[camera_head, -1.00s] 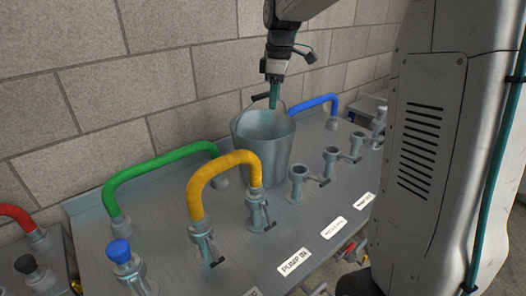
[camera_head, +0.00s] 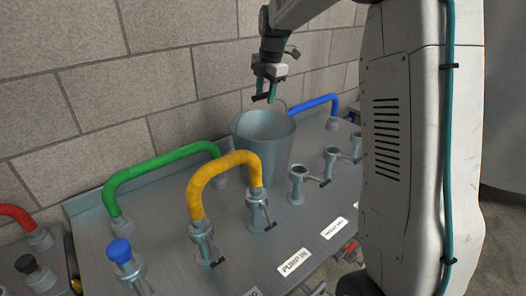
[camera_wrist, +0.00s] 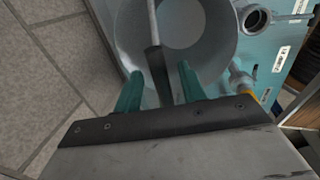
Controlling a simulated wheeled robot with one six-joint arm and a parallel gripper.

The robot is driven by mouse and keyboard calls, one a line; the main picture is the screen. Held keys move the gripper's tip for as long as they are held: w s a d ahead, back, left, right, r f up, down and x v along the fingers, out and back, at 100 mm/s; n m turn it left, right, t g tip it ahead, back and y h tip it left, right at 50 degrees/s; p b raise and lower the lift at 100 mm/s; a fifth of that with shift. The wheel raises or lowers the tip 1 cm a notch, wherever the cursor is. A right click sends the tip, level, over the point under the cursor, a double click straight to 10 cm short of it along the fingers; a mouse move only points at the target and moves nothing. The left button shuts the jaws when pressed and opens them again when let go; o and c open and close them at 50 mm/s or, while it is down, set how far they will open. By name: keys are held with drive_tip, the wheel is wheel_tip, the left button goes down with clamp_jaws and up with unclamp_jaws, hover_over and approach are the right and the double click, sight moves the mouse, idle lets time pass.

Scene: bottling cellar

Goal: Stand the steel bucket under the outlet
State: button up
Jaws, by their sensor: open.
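The steel bucket (camera_head: 279,150) stands upright on the grey metal bench top, behind the yellow hose. Its bail is raised, and the dark grip (camera_wrist: 159,75) of that bail shows in the wrist view. My gripper (camera_head: 265,98) is above the bucket's rim with its teal fingers pointing down. In the wrist view the fingers of my gripper (camera_wrist: 160,82) are apart, one on each side of the bail grip, with gaps beside it. The bucket's inside looks empty. I cannot tell which fitting is the outlet.
A yellow hose (camera_head: 223,160) arches close in front of the bucket. A green hose (camera_head: 160,165) is at left, a blue hose (camera_head: 312,102) behind right. Several open pipe fittings (camera_head: 298,185) stand right of the bucket. A "PUMP IN" label (camera_head: 295,262) marks the bench front. A brick wall (camera_head: 90,80) is behind.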

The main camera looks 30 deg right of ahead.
drive_tip(key=shift+w+f, duration=0.15)
drive_tip(key=shift+f, duration=0.65)
clamp_jaws()
drive_tip(key=shift+r, duration=0.1)
idle(0.7)
